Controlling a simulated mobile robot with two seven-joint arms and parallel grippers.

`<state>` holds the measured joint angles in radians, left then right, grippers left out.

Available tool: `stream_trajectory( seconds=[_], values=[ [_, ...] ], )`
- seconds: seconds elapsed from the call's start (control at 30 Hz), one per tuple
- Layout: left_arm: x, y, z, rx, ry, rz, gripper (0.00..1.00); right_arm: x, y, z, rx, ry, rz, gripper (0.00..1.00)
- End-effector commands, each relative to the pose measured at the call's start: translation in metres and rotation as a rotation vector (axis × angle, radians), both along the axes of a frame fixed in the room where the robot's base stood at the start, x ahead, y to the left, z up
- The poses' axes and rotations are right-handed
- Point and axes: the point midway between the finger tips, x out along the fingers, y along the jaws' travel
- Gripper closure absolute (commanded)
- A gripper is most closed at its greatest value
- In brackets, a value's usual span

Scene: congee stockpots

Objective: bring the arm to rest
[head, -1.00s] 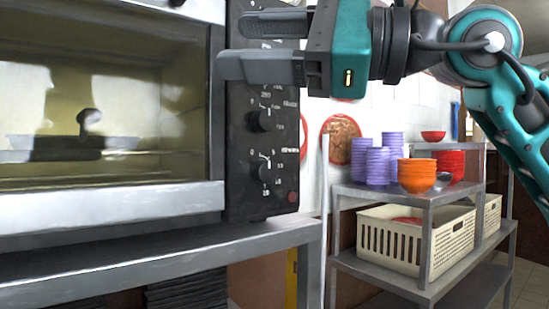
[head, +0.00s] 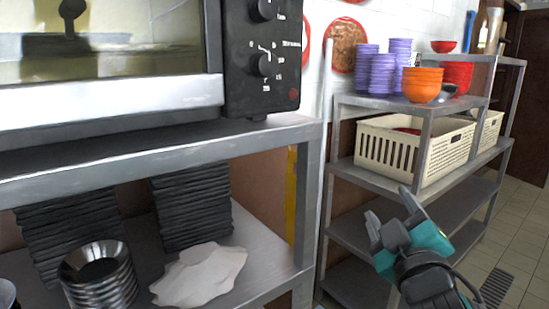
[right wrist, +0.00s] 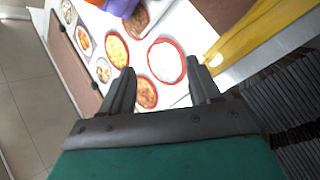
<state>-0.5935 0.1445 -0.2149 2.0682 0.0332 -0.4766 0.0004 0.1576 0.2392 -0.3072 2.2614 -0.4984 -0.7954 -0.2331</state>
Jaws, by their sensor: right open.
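My right gripper (head: 388,216) is low at the lower right of the head view, in front of the metal shelf rack (head: 345,233). Its two fingers are apart with nothing between them. In the right wrist view the open fingers (right wrist: 163,90) point toward a wall with round food pictures (right wrist: 166,62), and the gap is empty. My left gripper does not show in either view.
An oven (head: 110,75) stands on a metal table (head: 170,150), with stacked black trays (head: 190,212), metal bowls (head: 98,270) and a white cloth (head: 200,275) below. The rack holds purple cups (head: 382,75), orange bowls (head: 422,84) and a cream basket (head: 390,146).

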Motion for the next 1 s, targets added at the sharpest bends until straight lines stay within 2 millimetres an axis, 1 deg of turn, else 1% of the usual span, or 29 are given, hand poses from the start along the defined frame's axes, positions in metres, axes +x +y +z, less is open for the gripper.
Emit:
stream_trajectory(
  seconds=[0.03,0.07,0.1,0.17,0.2,0.27,0.3,0.37,0.4,0.47,0.5,0.57,0.6,0.73,0.77,0.8,1.0],
  values=[
    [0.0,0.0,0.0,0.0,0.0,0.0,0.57,-0.012,-0.007,-0.041,0.081,0.134,-0.019,0.38],
    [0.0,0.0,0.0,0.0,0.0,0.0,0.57,-0.019,-0.011,-0.062,0.126,0.208,-0.033,0.38],
    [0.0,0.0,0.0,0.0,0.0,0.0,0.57,-0.031,-0.015,-0.091,0.184,0.307,-0.05,0.38],
    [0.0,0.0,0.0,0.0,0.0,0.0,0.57,-0.054,-0.019,-0.13,0.268,0.454,-0.082,0.38],
    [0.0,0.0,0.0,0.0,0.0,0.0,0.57,-0.07,-0.021,-0.154,0.318,0.546,-0.102,0.38],
    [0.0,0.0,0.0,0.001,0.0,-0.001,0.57,-0.096,-0.023,-0.186,0.386,0.677,-0.135,0.38],
    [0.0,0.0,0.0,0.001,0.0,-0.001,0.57,-0.113,-0.023,-0.202,0.423,0.752,-0.154,0.38],
    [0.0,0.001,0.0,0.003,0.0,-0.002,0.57,-0.137,-0.023,-0.223,0.471,0.854,-0.184,0.38],
    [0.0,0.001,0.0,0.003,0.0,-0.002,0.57,-0.152,-0.023,-0.235,0.498,0.916,-0.201,0.38],
    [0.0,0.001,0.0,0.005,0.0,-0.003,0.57,-0.174,-0.022,-0.25,0.535,1.0,-0.227,0.38],
    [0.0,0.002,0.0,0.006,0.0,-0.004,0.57,-0.188,-0.022,-0.258,0.558,1.053,-0.244,0.38],
    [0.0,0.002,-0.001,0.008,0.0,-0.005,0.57,-0.209,-0.02,-0.269,0.588,1.128,-0.267,0.38],
    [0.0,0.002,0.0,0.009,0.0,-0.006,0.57,-0.223,-0.019,-0.275,0.607,1.177,-0.284,0.38],
    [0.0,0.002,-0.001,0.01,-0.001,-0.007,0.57,-0.267,-0.016,-0.29,0.66,1.327,-0.335,0.38],
    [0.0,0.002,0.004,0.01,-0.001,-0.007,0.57,-0.269,-0.015,-0.289,0.668,1.333,-0.336,0.38],
    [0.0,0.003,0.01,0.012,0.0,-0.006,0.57,-0.26,-0.014,-0.286,0.669,1.302,-0.319,0.38],
    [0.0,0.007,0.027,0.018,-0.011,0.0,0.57,-0.236,-0.009,-0.285,0.685,1.196,-0.252,0.38]
  ],
)
